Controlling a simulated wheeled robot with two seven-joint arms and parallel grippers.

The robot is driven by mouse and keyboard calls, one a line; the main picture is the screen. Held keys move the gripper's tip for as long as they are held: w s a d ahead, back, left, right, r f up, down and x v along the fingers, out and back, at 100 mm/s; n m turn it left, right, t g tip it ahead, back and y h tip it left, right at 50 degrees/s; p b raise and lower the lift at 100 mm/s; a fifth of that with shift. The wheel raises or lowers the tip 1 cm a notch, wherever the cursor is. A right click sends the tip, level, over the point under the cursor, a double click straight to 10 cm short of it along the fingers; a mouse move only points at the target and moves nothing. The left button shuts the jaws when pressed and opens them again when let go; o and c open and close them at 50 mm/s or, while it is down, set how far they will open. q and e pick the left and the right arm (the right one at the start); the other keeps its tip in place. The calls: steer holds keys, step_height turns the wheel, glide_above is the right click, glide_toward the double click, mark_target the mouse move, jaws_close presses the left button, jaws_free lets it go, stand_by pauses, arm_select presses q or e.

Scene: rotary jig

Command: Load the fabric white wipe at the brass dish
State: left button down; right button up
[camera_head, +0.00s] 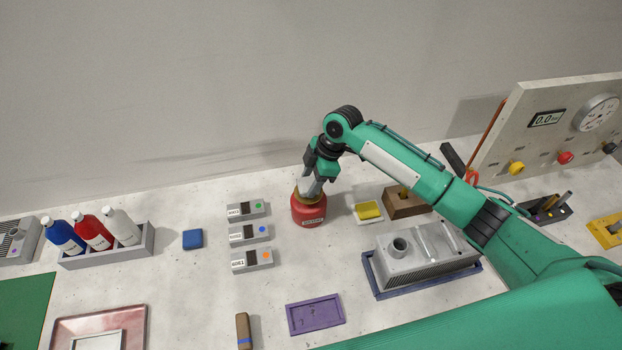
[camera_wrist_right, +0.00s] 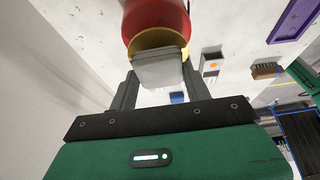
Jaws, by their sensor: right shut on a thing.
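My right gripper (camera_head: 310,188) is shut on the white wipe, a pale folded pad (camera_wrist_right: 160,72) between its fingers in the right wrist view. The gripper points down over the red can (camera_head: 309,211), which stands upright and has a dark label. The brass dish (camera_wrist_right: 158,39) is on top of the can, and the wipe overlaps its rim in the wrist view. I cannot tell whether the wipe touches the dish. In the head view the fingers hide most of the dish and wipe. My left gripper is not in view.
A yellow sponge in a tray (camera_head: 369,211) and a brown wooden block (camera_head: 406,203) stand right of the can. Several small grey labelled boxes (camera_head: 250,234) stand left. A grey metal jig (camera_head: 427,254) and purple tray (camera_head: 315,316) are nearer. A gauge panel (camera_head: 550,125) stands back right.

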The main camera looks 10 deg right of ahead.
mark_target(311, 183)
steer(key=shift+f+b, duration=0.45)
steer(key=shift+f, duration=0.7)
stand_by(0.9)
steer(key=shift+r, duration=0.15)
stand_by(0.6)
step_height(311, 183, up, 7)
steer(key=p, duration=0.6)
stand_by(0.9)
